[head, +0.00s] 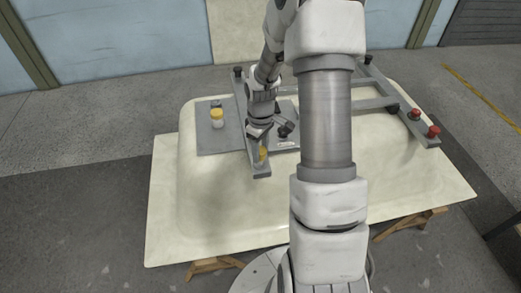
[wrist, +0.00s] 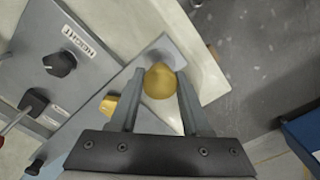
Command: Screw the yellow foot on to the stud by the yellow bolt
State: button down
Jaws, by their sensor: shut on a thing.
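My gripper (wrist: 160,78) is shut on the yellow foot (wrist: 160,84), a round piece held between the two fingertips at the end of a grey bar in the wrist view. In the head view the foot (head: 263,154) shows as a small yellow patch under my gripper (head: 261,148), near the front end of the bar (head: 261,171). The yellow bolt (wrist: 108,105) sits on the grey bar beside my left finger in the wrist view. The stud is hidden under the foot, so I cannot tell whether its thread is engaged.
The frame lies on an upturned cream bathtub shell (head: 230,215). Red feet (head: 433,131) stand on the right bar. A panel with a black knob (wrist: 59,64) is left of my gripper in the wrist view.

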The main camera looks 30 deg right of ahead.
aim_at(261, 150)
jog(key=shift+f+b, duration=1)
jog(key=shift+f, duration=0.35)
jog(key=shift+c, duration=1.4)
grip_release()
jog(key=shift+r, duration=0.1)
notch_tip(261, 150, up, 17)
jog(key=p, duration=0.2)
jog(key=shift+r, duration=0.2)
jog(key=shift+p, duration=0.4)
jog(key=shift+c, duration=0.2)
